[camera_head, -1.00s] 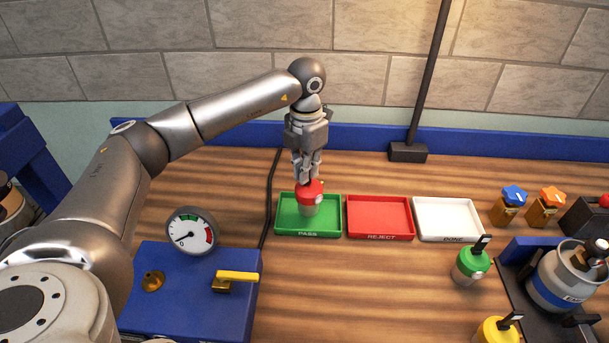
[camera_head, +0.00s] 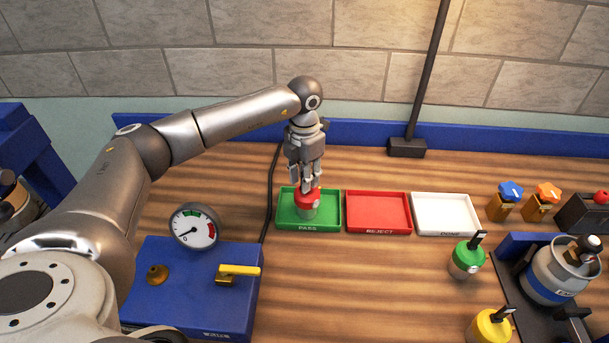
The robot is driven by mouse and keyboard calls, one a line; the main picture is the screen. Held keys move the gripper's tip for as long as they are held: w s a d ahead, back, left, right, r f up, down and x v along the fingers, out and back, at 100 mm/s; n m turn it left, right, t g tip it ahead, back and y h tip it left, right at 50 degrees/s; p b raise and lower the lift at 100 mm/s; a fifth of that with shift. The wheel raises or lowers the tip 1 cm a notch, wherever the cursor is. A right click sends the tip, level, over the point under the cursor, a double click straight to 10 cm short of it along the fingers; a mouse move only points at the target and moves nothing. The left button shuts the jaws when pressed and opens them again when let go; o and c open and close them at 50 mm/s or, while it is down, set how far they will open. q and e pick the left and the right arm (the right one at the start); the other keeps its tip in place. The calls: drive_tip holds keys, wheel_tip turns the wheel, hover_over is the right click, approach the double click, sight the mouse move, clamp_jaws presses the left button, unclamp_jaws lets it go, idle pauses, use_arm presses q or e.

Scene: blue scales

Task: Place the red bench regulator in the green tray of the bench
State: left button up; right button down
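The red bench regulator (camera_head: 308,212) has a red top and a grey lower body. It is upright within the outline of the green tray (camera_head: 327,222), which is marked PASS, left of its middle. It looks to be at or very near the tray floor; contact cannot be told for sure. My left gripper (camera_head: 304,187) points down from above, with its fingers at the regulator's red top. The fingers look closed around the top. My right gripper is not in view.
A red REJECT tray (camera_head: 379,228) and a white tray (camera_head: 446,231) stand to the right. A blue box with a gauge (camera_head: 194,227) and yellow lever (camera_head: 239,270) is at left. Green (camera_head: 467,259) and yellow (camera_head: 490,327) regulators and a gas cylinder (camera_head: 560,270) are at right.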

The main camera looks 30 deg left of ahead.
use_arm(q)
drive_tip(key=shift+r, duration=0.25)
wheel_tip(320, 180, up, 10)
drive_tip(key=b, duration=0.3)
drive_tip(key=shift+r+b, duration=0.25)
drive_tip(key=shift+b, duration=0.05)
drive_tip(key=shift+r, duration=0.65)
